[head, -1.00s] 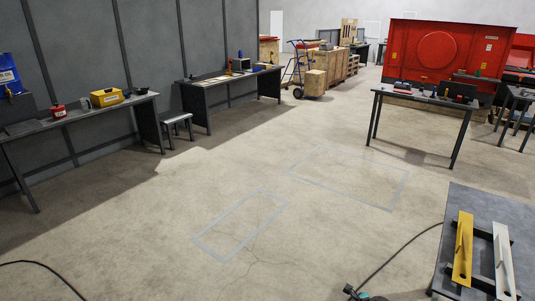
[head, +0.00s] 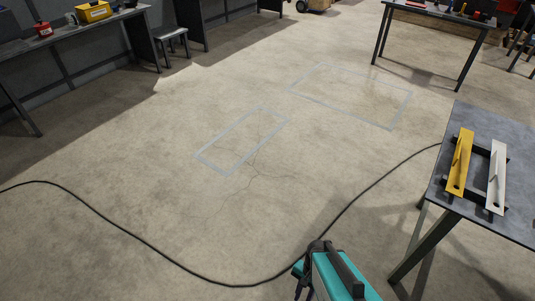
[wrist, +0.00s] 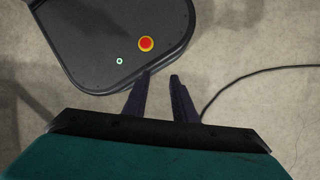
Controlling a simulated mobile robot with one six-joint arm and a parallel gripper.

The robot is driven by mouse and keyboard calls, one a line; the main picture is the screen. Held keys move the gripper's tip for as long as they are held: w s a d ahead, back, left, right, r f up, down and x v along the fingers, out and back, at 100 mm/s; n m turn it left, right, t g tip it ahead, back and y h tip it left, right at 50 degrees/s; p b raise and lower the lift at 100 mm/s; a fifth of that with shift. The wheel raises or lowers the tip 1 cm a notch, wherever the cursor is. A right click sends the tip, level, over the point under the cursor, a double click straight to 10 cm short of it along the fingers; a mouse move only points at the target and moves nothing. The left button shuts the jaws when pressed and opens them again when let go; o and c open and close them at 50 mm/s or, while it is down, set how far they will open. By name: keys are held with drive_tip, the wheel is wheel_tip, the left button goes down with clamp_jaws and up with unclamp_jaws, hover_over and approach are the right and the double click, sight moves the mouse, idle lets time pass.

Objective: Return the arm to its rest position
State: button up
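My arm shows in the head view as a teal link at the bottom, right of centre. In the wrist view my gripper (wrist: 161,75) has its two dark fingers apart, with nothing between them. It hangs over bare floor beside the edge of my own dark base, which carries a red button with a yellow ring. In the head view I cannot make out the fingertips clearly.
A dark table (head: 512,221) at the right holds a yellow bar (head: 461,163) and a white bar (head: 497,177) on a black rack. A black cable (head: 134,235) crosses the floor. Taped outlines (head: 228,172) mark open floor. A workbench (head: 100,33) stands at the left.

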drive_tip(key=shift+s+d+r+n+g+h, duration=0.25)
drive_tip(key=shift+s+d+n, duration=0.4)
drive_tip(key=shift+n, duration=0.7)
drive_tip(key=shift+s+d+r+n+g+h, duration=0.2)
drive_tip(key=shift+s+d+n+g+h, duration=0.3)
drive_tip(key=shift+n, duration=0.9)
drive_tip(key=shift+s+d+r+n+g+h, duration=0.2)
drive_tip(key=shift+s+d+n, duration=0.55)
drive_tip(key=shift+n, duration=0.6)
drive_tip(key=shift+w, duration=0.1)
drive_tip(key=shift+d, duration=0.1)
